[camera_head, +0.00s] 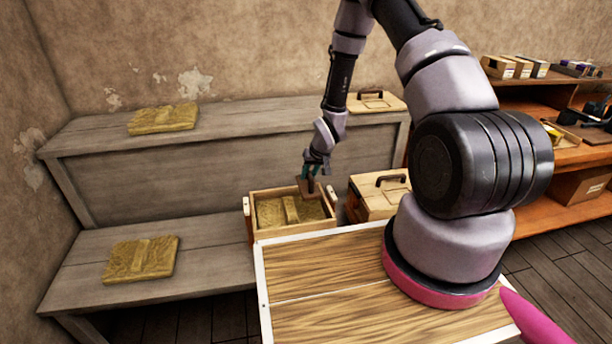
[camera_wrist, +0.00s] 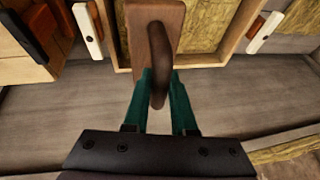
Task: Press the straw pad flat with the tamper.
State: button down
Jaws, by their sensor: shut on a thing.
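My gripper (camera_head: 316,166) is shut on the dark curved handle of the tamper (camera_wrist: 140,20), a flat brown wooden block. In the wrist view my gripper's teal fingers (camera_wrist: 161,76) sit either side of that handle. In the head view the tamper (camera_head: 308,185) is small and partly hidden by my gripper, at the back right of an open wooden box (camera_head: 293,231). The straw pad (camera_head: 270,212) lies in this box with a raised strip across its middle. The pad also shows beside the tamper in the wrist view (camera_wrist: 216,22). I cannot tell whether tamper and pad touch.
One straw pad (camera_head: 163,118) lies on the upper shelf, another (camera_head: 141,259) on the lower bench. A lidded wooden box (camera_head: 378,197) stands right of the open box. A wooden top (camera_head: 330,315) lies in front. Orange shelves (camera_head: 540,170) stand right. The left bench is mostly clear.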

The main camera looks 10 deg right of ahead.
jog(key=shift+d+f, duration=0.2)
jog(key=shift+f, duration=0.25)
jog(key=shift+d+f, duration=0.1)
jog(key=shift+f, duration=4.05)
jog(key=shift+f, duration=0.25)
jog(key=shift+s+f, duration=0.1)
jog(key=shift+f, duration=0.1)
jog(key=shift+r, duration=0.1)
jog(key=shift+r, duration=4.9)
